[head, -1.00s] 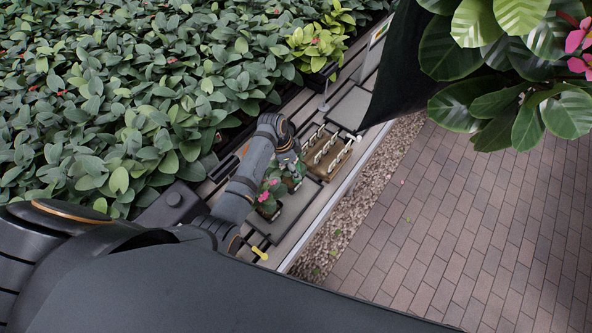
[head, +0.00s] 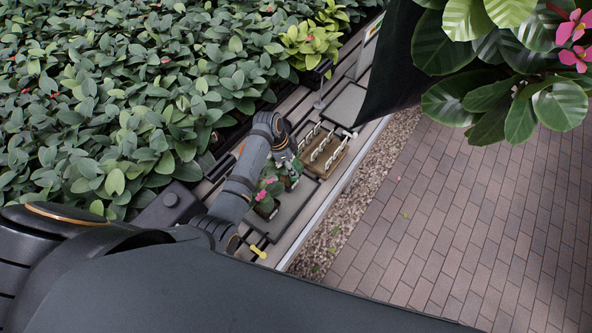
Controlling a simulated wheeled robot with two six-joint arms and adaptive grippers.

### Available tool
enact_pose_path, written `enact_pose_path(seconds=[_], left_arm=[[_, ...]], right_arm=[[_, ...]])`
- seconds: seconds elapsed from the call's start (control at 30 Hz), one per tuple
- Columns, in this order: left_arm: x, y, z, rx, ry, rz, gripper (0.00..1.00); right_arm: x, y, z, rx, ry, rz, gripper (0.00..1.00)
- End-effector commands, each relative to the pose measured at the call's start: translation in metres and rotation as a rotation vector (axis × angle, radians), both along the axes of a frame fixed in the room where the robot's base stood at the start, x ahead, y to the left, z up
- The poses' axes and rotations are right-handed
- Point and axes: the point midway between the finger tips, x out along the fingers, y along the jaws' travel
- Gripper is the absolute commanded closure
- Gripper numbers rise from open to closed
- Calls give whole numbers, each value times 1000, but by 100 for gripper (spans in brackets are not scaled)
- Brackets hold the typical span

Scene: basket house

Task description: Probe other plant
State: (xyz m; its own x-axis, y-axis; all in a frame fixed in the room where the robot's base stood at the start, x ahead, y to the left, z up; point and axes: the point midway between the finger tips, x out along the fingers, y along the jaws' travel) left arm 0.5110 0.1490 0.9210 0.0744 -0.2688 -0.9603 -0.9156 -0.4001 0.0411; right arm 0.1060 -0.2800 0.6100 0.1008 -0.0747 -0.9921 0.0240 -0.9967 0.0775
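A small plant with pink flowers (head: 267,189) stands in a pot on the grey mat at the left end of the bench. A second small green plant (head: 291,178) stands just above and to its right, partly covered by my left arm. My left gripper (head: 289,158) is over this second plant. Its fingers are too small and too hidden to show whether they are open or shut, or touching the plant. My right gripper is out of view. I cannot make out a probe.
A brown wooden rack (head: 331,150) with several white upright pieces sits right of the gripper. A yellow-handled item (head: 258,252) lies at the bench's near end. Dense bushes (head: 120,100) line the left. Large leaves (head: 510,70) hang at upper right. The brick paving (head: 470,220) is clear.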

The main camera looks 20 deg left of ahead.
Motion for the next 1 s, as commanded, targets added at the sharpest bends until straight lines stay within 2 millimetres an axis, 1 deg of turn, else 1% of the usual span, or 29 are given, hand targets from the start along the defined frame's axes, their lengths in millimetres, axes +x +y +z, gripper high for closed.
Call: enact_pose_path(seconds=[0.07,0.1,0.27,0.57,0.67,0.77,0.9,1.0], left_arm=[[0,0,0,0,0,0,95],[0,0,0,0,0,0,48],[0,0,0,0,0,0,26],[0,0,0,0,0,0,25],[0,2,7,0,-1,0,25],[-1,7,25,1,-4,-1,25],[-4,17,60,3,-6,0,25],[-5,24,82,2,-5,0,25]], right_arm=[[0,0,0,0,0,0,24],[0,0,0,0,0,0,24],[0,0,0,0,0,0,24],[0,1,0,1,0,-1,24],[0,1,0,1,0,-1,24],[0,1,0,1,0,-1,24],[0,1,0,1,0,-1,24],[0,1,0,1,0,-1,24]])
